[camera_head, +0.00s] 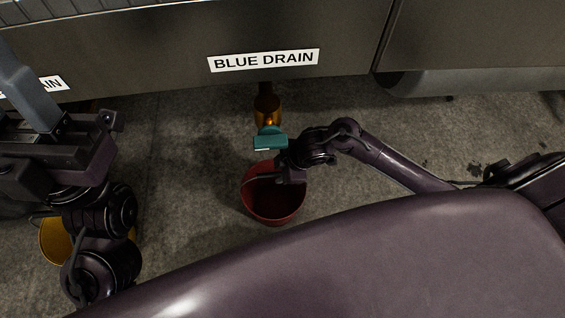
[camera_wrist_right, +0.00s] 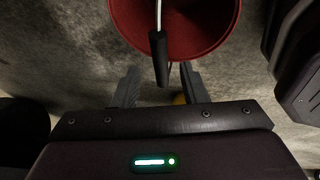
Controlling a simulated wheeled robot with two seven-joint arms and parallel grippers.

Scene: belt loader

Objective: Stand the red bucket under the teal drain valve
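The red bucket (camera_head: 273,207) stands on the concrete floor below and slightly nearer than the teal drain valve (camera_head: 270,140). The valve hangs from a brass fitting (camera_head: 266,108) under the "BLUE DRAIN" label. My right gripper (camera_head: 289,176) is over the bucket's rim. In the right wrist view the gripper (camera_wrist_right: 159,78) has its fingers apart, with the dark handle grip (camera_wrist_right: 158,55) of the red bucket (camera_wrist_right: 185,25) between them and a gap on each side. My left gripper (camera_head: 62,130) is raised at the left; its finger opening is unclear.
A yellow bucket (camera_head: 55,240) stands on the floor at the left, partly hidden by my left arm. The dark machine panel (camera_head: 170,50) runs across the back, with a second, partly hidden label (camera_head: 52,84) at the left. Floor between the left arm and red bucket is clear.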

